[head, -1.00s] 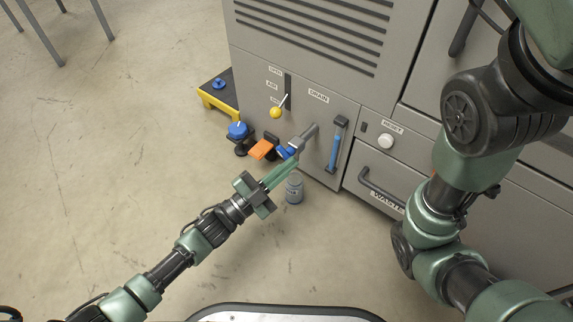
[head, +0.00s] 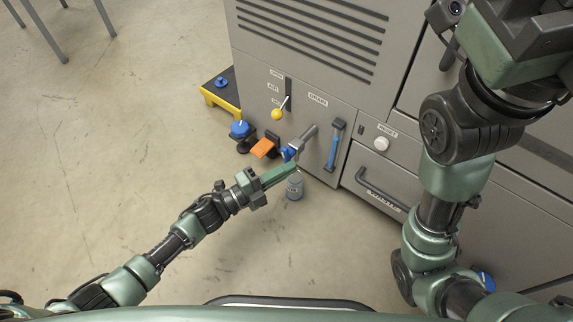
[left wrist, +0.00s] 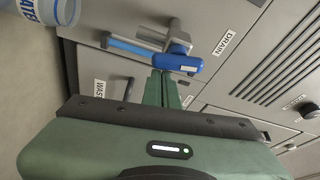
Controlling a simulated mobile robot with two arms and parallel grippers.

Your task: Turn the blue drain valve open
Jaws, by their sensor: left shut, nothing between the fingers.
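The drain valve is a grey stub (head: 306,136) on the machine's front with a blue handle (head: 289,154) at its outer end. In the left wrist view the blue handle (left wrist: 178,62) lies just past my fingertips, with a white mark on it. My left gripper (head: 294,167) is shut and empty, its fingers pointing at the handle. In the left wrist view the shut fingertips (left wrist: 161,72) reach up to the handle's edge; I cannot tell whether they touch. My right arm stands at the right of the head view; its fingers are not visible.

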